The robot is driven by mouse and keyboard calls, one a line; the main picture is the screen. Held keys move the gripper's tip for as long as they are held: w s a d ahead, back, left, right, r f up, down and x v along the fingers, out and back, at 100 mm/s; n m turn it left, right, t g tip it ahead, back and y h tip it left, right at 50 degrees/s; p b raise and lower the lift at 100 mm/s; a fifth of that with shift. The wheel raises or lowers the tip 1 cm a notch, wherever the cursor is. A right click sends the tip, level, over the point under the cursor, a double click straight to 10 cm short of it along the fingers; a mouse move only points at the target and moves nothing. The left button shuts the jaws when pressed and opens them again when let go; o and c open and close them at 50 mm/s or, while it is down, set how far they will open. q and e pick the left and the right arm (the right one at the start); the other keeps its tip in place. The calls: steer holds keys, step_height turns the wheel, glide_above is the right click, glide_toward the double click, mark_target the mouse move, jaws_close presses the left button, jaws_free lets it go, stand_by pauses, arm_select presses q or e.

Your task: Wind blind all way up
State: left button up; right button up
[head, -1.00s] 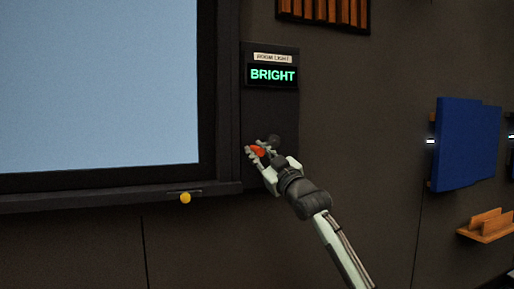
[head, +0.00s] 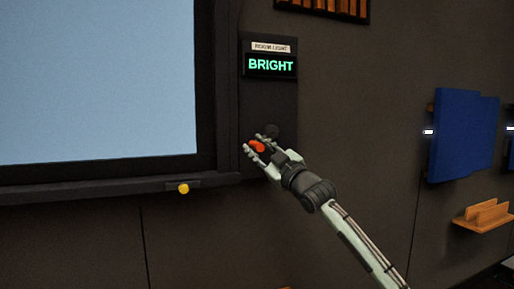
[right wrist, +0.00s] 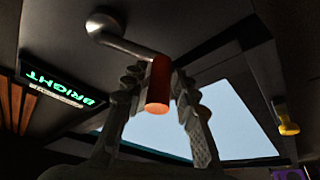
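The crank hub (head: 271,131) sits on the dark panel, right of the window. Its red handle (head: 258,146) points down and left of the hub. My right gripper (head: 254,148) has its fingers around the handle. In the right wrist view the red handle (right wrist: 158,85) stands between the two fingers, with the grey crank arm (right wrist: 127,43) running to the hub. The window (head: 95,80) shows pale blue, with no blind visible in the part I see. The room light display (head: 270,65) reads BRIGHT. My left gripper is out of view.
A yellow knob (head: 183,188) is on the sill below the window. A blue panel (head: 463,135) and a wooden holder (head: 485,215) are on the wall at right. A slatted wooden piece (head: 325,8) is above. The wall between is clear.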

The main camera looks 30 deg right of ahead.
steer(key=shift+o, duration=0.7)
steer(key=shift+s+f, duration=0.1)
steer(key=v, duration=1.1)
steer(key=shift+s, duration=0.35)
steer(key=shift+f, duration=0.1)
